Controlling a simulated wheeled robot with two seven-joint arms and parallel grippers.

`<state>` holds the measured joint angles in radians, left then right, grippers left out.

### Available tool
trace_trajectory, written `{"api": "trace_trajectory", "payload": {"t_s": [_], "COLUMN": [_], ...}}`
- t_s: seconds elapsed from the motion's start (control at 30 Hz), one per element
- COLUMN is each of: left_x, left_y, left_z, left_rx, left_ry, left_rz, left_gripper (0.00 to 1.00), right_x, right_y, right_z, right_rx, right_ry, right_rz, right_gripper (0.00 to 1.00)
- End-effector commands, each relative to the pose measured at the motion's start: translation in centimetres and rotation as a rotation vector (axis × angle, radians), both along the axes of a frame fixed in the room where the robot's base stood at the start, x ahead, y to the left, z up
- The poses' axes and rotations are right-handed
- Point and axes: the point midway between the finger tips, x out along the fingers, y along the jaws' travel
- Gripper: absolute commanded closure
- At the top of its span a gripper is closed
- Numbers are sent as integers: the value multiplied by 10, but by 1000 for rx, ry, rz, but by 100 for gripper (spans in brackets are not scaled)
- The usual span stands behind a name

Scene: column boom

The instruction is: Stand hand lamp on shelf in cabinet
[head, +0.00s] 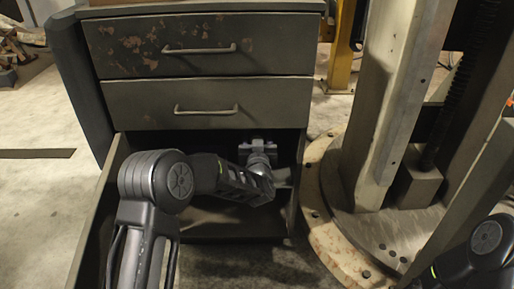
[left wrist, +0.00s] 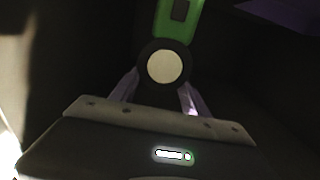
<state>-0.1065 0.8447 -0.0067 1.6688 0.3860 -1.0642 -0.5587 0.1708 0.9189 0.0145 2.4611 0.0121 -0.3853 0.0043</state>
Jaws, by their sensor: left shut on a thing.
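The hand lamp (left wrist: 180,18) shows in the left wrist view as a green body with a dark ring and a round pale lens. My left gripper (head: 258,150) is inside the cabinet's dark lower compartment, shut on the lamp. Its two fingers are on either side of the lamp near the lens in the left wrist view. The lamp cannot be made out in the head view. The cabinet (head: 205,90) is dark grey with worn paint, and its lower compartment is open. Whether the lamp touches the shelf cannot be told. My right gripper is out of view.
Two closed drawers (head: 207,108) sit above the compartment. An open door panel (head: 92,230) stands at its left. The heavy column (head: 385,110) on its round base plate (head: 335,215) is close on the right. Bare floor (head: 35,190) lies to the left.

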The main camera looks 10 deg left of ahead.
Motion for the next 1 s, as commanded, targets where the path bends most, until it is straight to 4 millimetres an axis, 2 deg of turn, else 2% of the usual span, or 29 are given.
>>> {"api": "trace_trajectory", "payload": {"t_s": [0.13, 0.33, 0.43, 0.83, 0.87, 1.0], "left_x": [0, 0, 4, 4, 4, 4], "left_y": [0, 1, 1, 1, 1, 1], "left_z": [-13, -49, -51, -51, -52, -52], "left_rx": [0, 1, 0, 0, 0, 0], "left_ry": [-1, 1, -3, -2, 0, 0], "left_rz": [0, 1, 2, 1, 1, 1], "left_gripper": [100, 100, 100, 100, 44, 33], "right_x": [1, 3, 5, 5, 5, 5], "right_y": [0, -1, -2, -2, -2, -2], "right_z": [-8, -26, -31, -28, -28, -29], "right_rx": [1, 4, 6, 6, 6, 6], "right_ry": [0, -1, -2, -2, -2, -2], "right_rz": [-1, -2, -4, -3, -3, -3], "right_gripper": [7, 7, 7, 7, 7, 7]}}
